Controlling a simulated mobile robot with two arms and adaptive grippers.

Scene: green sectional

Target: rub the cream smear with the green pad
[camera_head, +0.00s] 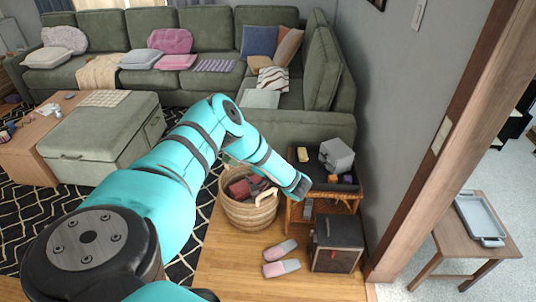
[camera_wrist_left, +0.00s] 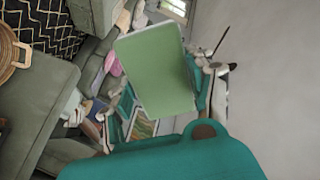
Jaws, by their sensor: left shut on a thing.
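The green pad (camera_wrist_left: 158,72) shows large and close in the left wrist view, a flat pale green slab with a light edge. In the head view my left arm reaches from the lower left towards the side table, and I cannot clearly pick out the pad there. No cream smear can be made out in either view. My right gripper is not in view.
A dark-topped side table (camera_head: 318,186) holds a yellow block (camera_head: 302,154), a grey object (camera_head: 337,156) and small items. A wicker basket (camera_head: 250,213), slippers (camera_head: 281,259) and a dark box (camera_head: 337,243) stand nearby. A green sectional (camera_head: 210,30) lies behind; a wall is right.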

